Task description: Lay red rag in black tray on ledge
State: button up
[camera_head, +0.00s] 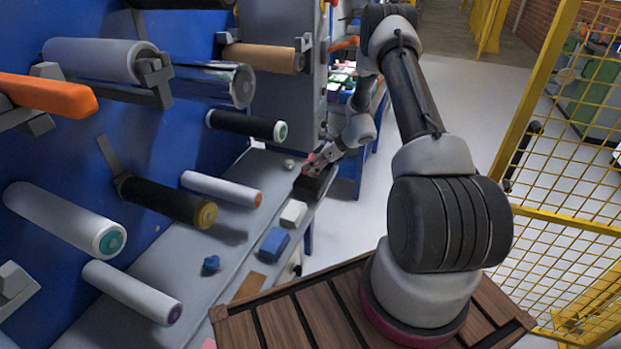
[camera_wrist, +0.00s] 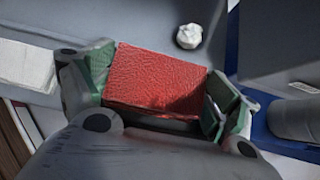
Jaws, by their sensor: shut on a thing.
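The red rag (camera_wrist: 155,80) looks like a folded, textured block in the wrist view. My gripper (camera_wrist: 158,88) is shut on it, with a green-padded finger at each side. In the head view my gripper (camera_head: 318,160) is at the far end of the ledge (camera_head: 225,235), with a bit of red showing at its fingers. A black thing, apparently the black tray (camera_head: 306,187), is directly below the gripper there. The fingers hide part of it, and I cannot tell whether the rag touches it. I cannot make out the tray in the wrist view.
A white block (camera_head: 293,213), a blue block (camera_head: 273,243) and a brown piece (camera_head: 249,287) line the ledge's front. A crumpled white thing (camera_wrist: 189,36) lies behind the rag. Rollers (camera_head: 165,200) jut from the blue panel over the ledge. A yellow mesh fence (camera_head: 570,150) stands right.

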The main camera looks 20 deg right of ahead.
notch_tip(320, 180, down, 6)
jog(key=shift+f, duration=0.25)
jog(key=shift+f, duration=0.1)
jog(key=o, duration=0.8)
jog(key=shift+c, duration=0.2)
